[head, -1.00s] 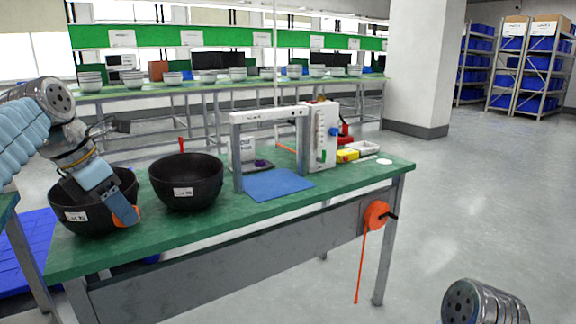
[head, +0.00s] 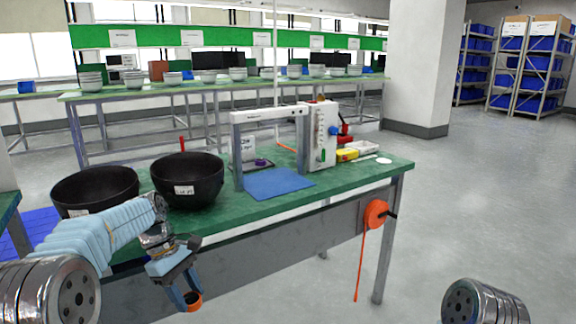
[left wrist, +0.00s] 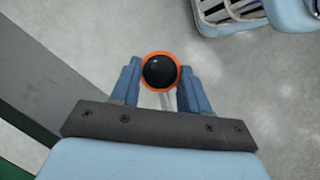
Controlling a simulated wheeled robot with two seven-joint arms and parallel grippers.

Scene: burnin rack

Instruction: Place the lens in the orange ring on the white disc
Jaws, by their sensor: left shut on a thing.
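The lens (left wrist: 160,71) is dark and round inside an orange ring. In the left wrist view it sits between the fingers of my left gripper (left wrist: 160,84), which is shut on it. In the head view my left gripper (head: 187,303) hangs in front of the table's front edge, and the lens's orange ring (head: 194,301) shows at its fingertips, over the floor. The white disc (head: 384,161) lies flat near the right end of the green table, well away from the gripper. My right gripper is not in view.
Two black bowls (head: 187,182) stand at the table's left. A grey frame (head: 237,160), blue mat (head: 277,183) and white device (head: 322,137) stand mid-table. An orange reel (head: 376,214) hangs on the table's front side.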

